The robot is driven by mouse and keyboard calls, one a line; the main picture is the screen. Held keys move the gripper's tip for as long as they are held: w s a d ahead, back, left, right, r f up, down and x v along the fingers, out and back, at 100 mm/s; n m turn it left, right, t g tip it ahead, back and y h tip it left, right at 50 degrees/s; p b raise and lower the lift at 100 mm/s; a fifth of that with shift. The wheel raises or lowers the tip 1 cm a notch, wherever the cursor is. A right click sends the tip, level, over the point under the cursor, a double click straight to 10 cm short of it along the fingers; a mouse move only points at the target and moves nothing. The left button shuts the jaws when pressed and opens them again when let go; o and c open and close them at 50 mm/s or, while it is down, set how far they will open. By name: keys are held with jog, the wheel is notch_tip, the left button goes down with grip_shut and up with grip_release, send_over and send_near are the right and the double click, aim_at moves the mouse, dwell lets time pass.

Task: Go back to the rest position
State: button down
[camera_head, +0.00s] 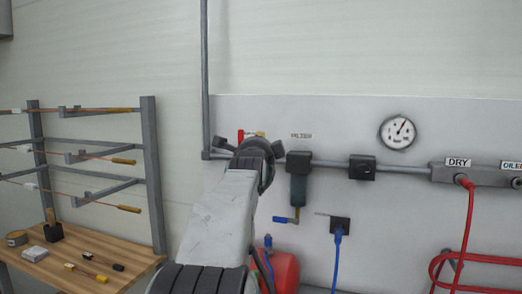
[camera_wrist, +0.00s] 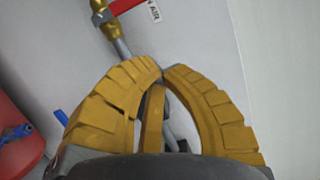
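My arm reaches forward and up from the bottom of the head view, in front of the wall panel (camera_head: 350,125). Its wrist end covers most of my gripper there. In the wrist view my gripper (camera_wrist: 162,69) shows ribbed yellow fingers curving inward, with the tips almost together. A further yellow finger shows between them. I see nothing held between the fingertips. Beyond them, a brass fitting (camera_wrist: 112,28) on a grey pipe and a red handle (camera_wrist: 128,5) show at the top, apart from the fingers.
A wooden bench (camera_head: 125,257) with small tools and a rack (camera_head: 152,175) of rods stand at left. A filter (camera_head: 298,185), a gauge (camera_head: 398,132) and a red hose (camera_head: 469,225) are on the panel. A red tank (camera_head: 283,272) stands low beside my arm.

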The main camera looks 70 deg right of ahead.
jog(key=shift+s+a, duration=0.15)
jog(key=shift+a, duration=0.45)
